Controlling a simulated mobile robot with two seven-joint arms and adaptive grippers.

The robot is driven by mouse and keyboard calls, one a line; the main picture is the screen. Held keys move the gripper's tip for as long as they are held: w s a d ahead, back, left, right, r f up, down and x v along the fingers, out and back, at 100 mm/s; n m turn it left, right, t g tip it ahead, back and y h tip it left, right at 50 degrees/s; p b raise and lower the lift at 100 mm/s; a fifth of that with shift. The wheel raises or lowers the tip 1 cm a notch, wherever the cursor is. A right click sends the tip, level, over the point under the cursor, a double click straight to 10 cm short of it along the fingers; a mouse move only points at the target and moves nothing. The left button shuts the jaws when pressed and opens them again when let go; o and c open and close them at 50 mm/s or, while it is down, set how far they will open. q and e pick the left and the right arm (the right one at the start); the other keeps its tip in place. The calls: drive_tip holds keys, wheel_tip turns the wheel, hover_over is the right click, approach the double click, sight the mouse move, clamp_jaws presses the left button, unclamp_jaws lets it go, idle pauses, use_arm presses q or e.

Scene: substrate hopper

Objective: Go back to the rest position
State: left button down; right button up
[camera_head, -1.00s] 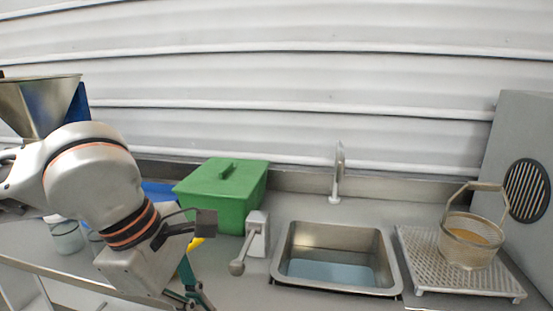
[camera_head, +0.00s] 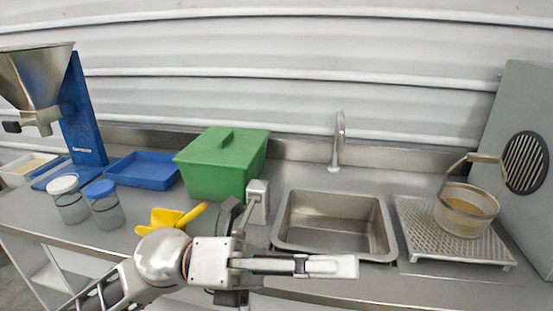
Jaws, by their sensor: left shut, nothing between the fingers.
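My left gripper (camera_head: 345,266) is in front of the counter's front edge, below the sink in the picture. Its fingers point right and are closed together, with nothing between them. My left arm comes in from the bottom left. The gripper touches nothing that I can see. My right gripper is not in view.
A steel sink (camera_head: 285,235) lies just behind the gripper. A yellow scoop (camera_head: 187,217), a grey lever box (camera_head: 258,203) and a green lidded box (camera_head: 205,180) stand near the arm. Jars, a blue tray (camera_head: 143,183) and a hopper (camera_head: 35,75) are left; a basket (camera_head: 466,212) is right.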

use_arm(q)
drive_tip(key=w+a+f+n+t+h, duration=0.1)
drive_tip(key=w+a+f+n+t, duration=0.15)
drive_tip(key=w+n+t, duration=0.5)
drive_tip(key=w+a+f+n+t+h, duration=0.1)
drive_tip(key=w+a+f+n+t, duration=0.2)
drive_tip(key=n+t, duration=0.6)
drive_tip(key=w+a+f+n+t+y, duration=0.3)
drive_tip(key=a+f+n+y, duration=0.15)
drive_tip(key=f+n, duration=0.2)
drive_tip(key=w+a+f+n+t+y, duration=0.35)
drive_tip(key=f+n+y, duration=0.2)
drive_tip(key=n, duration=0.25)
drive_tip(key=s+a+f+n+g+y+p, duration=0.1)
drive_tip(key=s+a+f+n+y, duration=0.15)
drive_tip(key=f, duration=0.55)
drive_tip(key=s+a+f+n+y, duration=0.1)
drive_tip(key=a+f+n+y, duration=0.25)
drive_tip(key=f, duration=0.45)
drive_tip(key=s+a+f+n+g+y, duration=0.2)
drive_tip(key=s+a+f+n+g, duration=0.1)
drive_tip(key=s+f, duration=0.4)
drive_tip(key=s+a+f+n+g+y, duration=0.1)
drive_tip(key=s+a+f+n+g, duration=0.1)
drive_tip(key=s+f, duration=0.4)
wheel_tip(320, 180, down, 5)
drive_tip(key=shift+s+a+r+n+g+y+p, duration=0.1)
drive_tip(key=shift+s+a+n+g+y+p, duration=0.3)
drive_tip(key=shift+a, duration=0.75)
